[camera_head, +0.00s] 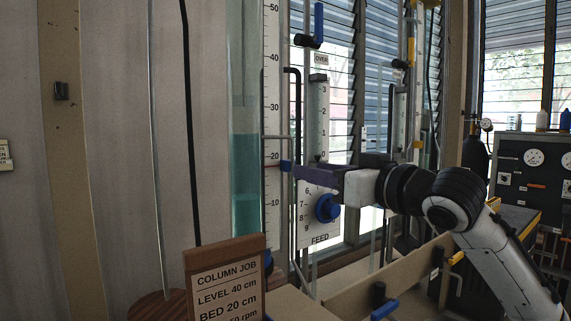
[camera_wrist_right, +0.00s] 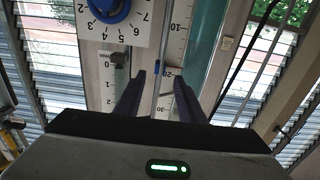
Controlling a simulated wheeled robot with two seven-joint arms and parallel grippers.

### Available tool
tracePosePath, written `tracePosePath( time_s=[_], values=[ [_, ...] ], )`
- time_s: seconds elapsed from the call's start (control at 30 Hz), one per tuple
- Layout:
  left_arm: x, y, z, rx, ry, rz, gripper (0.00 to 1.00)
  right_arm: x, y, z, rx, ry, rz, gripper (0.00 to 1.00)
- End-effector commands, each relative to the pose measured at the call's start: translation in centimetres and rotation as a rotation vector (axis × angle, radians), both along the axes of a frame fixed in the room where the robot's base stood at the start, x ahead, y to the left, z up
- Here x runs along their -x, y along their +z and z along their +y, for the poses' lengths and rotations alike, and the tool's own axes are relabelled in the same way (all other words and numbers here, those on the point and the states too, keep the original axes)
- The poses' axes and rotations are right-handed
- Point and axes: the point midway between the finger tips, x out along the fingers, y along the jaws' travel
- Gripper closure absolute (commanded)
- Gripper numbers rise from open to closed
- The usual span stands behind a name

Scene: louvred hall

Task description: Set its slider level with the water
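A clear column (camera_head: 246,85) holds teal water (camera_head: 245,185), with its surface between the 20 and 30 marks. A white scale (camera_head: 271,110) runs along the column's right side. A small blue piece (camera_head: 287,166), which looks like the slider, sits at the scale's right edge near the 20 mark, below the water surface. My right gripper (camera_head: 300,171) reaches in from the right, with its purple fingertips at the blue piece. In the wrist view the two fingers (camera_wrist_right: 159,85) stand apart, with a gap between them. My left gripper is out of view.
A feed dial with a blue knob (camera_head: 327,208) is just below my right gripper. A second narrow scale (camera_head: 319,115) and thin tubes stand behind it. A wooden job sign (camera_head: 226,280) stands in front of the column. Louvred windows are behind.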

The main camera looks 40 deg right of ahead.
Motion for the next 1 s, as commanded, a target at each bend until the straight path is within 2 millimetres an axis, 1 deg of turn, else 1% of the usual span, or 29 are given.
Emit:
tracePosePath(
  time_s=[0.1,0.37,0.4,0.47,0.5,0.57,0.83,1.0],
  values=[
    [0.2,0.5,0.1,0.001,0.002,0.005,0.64,-1.8,0.3,-0.2,0.002,-0.001,0.003,0.64],
    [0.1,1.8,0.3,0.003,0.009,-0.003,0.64,-5.4,0.3,-0.6,0.005,-0.002,0.004,0.64],
    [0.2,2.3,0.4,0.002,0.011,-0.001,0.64,-6.0,0.5,-0.7,0.003,-0.001,0.002,0.64],
    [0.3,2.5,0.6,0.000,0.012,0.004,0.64,-6.8,0.6,-0.8,0.002,-0.002,0.002,0.64],
    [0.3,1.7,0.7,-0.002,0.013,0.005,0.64,-6.6,0.1,-0.7,0.000,-0.001,-0.001,0.64],
    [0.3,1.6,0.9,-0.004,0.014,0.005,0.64,-6.6,0.1,-0.7,-0.001,-0.001,-0.001,0.64],
    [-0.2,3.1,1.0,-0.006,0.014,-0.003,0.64,-7.3,0.2,-0.8,-0.002,-0.001,-0.001,0.64],
    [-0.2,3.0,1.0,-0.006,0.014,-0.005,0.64,-7.3,0.0,-0.8,-0.001,-0.001,-0.001,0.64]
  ],
)
